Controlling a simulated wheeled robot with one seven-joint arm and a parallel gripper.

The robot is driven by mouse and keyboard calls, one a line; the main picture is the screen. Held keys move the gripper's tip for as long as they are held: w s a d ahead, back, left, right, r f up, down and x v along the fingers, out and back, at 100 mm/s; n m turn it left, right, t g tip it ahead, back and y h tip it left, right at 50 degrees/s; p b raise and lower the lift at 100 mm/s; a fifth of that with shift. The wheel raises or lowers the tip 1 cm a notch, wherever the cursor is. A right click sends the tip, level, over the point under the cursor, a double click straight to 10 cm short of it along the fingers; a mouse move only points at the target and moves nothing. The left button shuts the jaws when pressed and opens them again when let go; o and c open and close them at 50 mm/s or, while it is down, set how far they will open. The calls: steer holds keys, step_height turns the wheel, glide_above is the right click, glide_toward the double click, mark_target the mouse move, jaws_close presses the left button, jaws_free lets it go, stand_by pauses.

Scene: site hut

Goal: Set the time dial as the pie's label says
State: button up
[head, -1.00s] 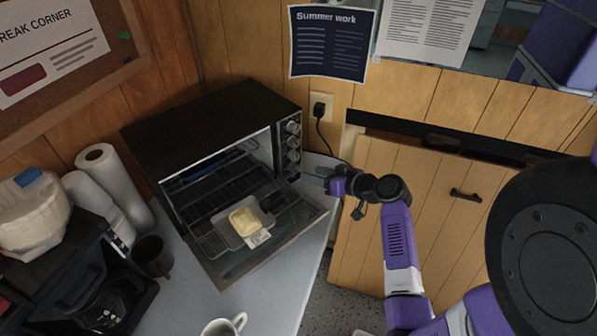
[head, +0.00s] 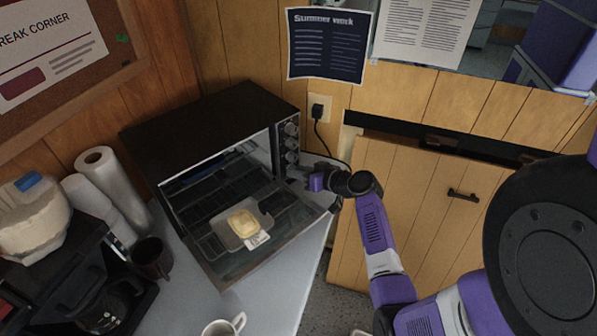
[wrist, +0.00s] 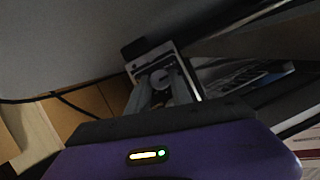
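The pie (head: 243,223) sits in a pale tray on the lowered glass door of the black toaster oven (head: 200,130). Its white label (head: 257,239) lies at the near right edge; the writing is too small to read. A column of round dials (head: 291,143) runs down the oven's right front; their markings are unreadable and the lowest part is hidden by my gripper. My gripper (head: 303,173) is at the bottom of this column. In the wrist view, one round dial (wrist: 161,79) shows between the fingertips (wrist: 162,92), which stand apart; contact cannot be told.
The open oven door (head: 262,250) juts out just left of my gripper. A black cord hangs from the wall outlet (head: 319,107) behind it.

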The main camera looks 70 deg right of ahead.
jaws_close()
steer(key=shift+f+b, duration=0.1)
steer(key=shift+b, duration=0.3)
steer(key=shift+d+f+m+t+y+b, duration=0.15)
steer(key=shift+m+t+y+b, duration=0.35)
steer(key=shift+m+b, duration=0.65)
steer(key=m+b, duration=0.1)
steer(key=m+t+y+b, duration=0.1)
steer(key=m, duration=0.1)
steer(key=shift+s+d+t+y+b, duration=0.1)
steer(key=shift+t+y+b, duration=0.2)
steer(key=shift+b, duration=0.05)
steer(key=m+b, duration=0.1)
steer(key=m, duration=0.1)
steer(key=m+t+b, duration=0.1)
steer(key=m, duration=0.1)
steer(key=shift+f+y, duration=0.2)
steer(key=shift+y, duration=0.2)
steer(key=shift+m+t+b, duration=0.6)
steer(key=shift+m+t, duration=0.3)
steer(key=shift+m, duration=0.75)
